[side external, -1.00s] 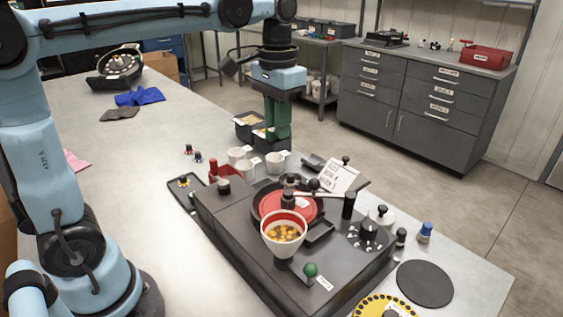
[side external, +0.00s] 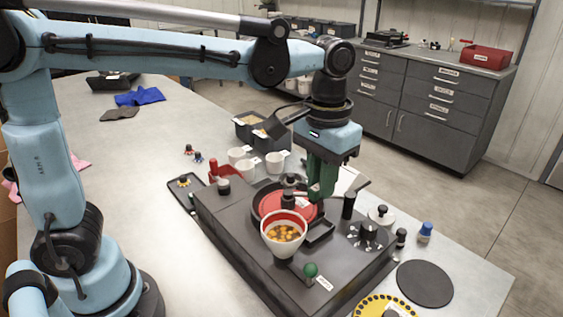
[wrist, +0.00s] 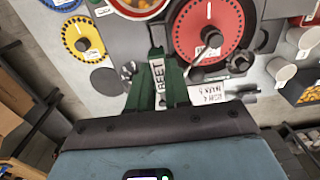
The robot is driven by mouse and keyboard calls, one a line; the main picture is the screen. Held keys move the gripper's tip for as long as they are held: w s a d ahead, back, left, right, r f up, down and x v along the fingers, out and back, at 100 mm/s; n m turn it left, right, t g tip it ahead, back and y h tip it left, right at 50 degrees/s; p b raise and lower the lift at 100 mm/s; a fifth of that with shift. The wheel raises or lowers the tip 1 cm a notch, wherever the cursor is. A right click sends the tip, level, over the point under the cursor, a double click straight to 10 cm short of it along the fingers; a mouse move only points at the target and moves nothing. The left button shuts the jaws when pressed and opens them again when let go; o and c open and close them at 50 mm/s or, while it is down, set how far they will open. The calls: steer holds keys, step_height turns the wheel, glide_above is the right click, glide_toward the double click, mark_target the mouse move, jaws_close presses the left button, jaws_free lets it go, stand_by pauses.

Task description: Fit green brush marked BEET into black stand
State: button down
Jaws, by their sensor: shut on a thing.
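My gripper (side external: 318,190) is above the back right of the black machine, pointing down beside the red disc (side external: 296,212). In the wrist view, my gripper (wrist: 158,85) is shut on the green brush marked BEET (wrist: 157,78), its label facing the camera. The brush is hard to separate from my green fingers in the side view. A low black bracket (side external: 320,234) at the red disc's front right edge may be the black stand. It appears apart from the brush; the exact gap cannot be told.
The white hopper (side external: 284,236) with orange seeds stands in front of the red disc. A black post (side external: 349,204) and a dial (side external: 367,234) are to the right. White cups (side external: 275,162) stand behind. A black disc (side external: 425,284) and yellow disc (side external: 372,308) lie front right.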

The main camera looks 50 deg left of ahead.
steer(key=shift+f, duration=2.85)
steer(key=shift+f, duration=1.25)
stand_by(0.6)
steer(key=c, duration=0.8)
jaws_free()
steer(key=shift+o, duration=0.2)
steer(key=shift+r, duration=2.95)
steer(key=shift+a, duration=0.1)
